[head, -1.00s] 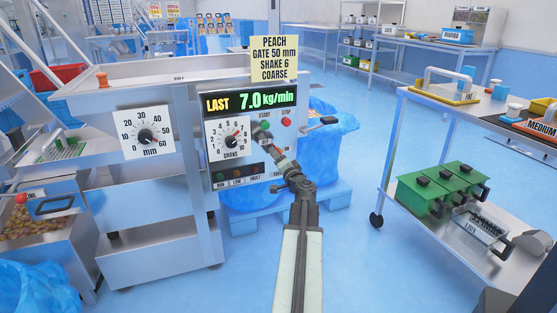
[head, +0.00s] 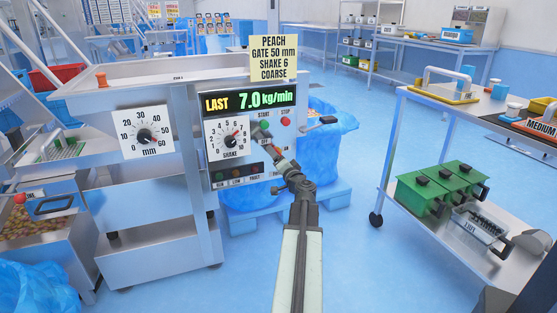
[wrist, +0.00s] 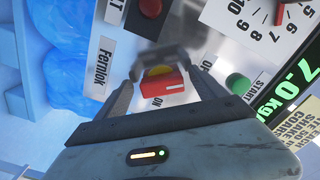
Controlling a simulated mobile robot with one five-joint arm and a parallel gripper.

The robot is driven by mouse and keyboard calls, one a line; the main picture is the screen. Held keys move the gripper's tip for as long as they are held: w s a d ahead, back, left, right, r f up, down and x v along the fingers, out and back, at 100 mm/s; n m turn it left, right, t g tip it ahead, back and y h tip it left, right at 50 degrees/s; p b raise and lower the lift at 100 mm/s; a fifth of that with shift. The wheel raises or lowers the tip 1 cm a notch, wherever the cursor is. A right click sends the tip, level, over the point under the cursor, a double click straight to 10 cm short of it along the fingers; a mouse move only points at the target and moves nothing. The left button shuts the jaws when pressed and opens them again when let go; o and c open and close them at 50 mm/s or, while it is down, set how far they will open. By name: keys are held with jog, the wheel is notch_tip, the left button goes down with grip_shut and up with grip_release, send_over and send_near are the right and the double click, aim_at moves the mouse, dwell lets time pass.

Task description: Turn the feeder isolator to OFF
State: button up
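The feeder isolator (wrist: 180,102) shows in the wrist view as a red handle with a white line and a yellow part behind it. My gripper (wrist: 166,75) is open, with one finger on each side of the handle and gaps visible between. A blurred grey piece lies across the handle's far side. In the head view my gripper (head: 262,134) is at the panel's lower right and largely hides the isolator.
The green START button (wrist: 238,83) is close to my right finger in the wrist view. The red STOP button (head: 286,121) and shake dial (head: 229,138) are nearby on the panel. A cart (head: 480,115) with green boxes stands at right; blue floor between is clear.

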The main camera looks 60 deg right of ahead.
jog(key=v, duration=0.8)
jog(key=shift+d, duration=0.1)
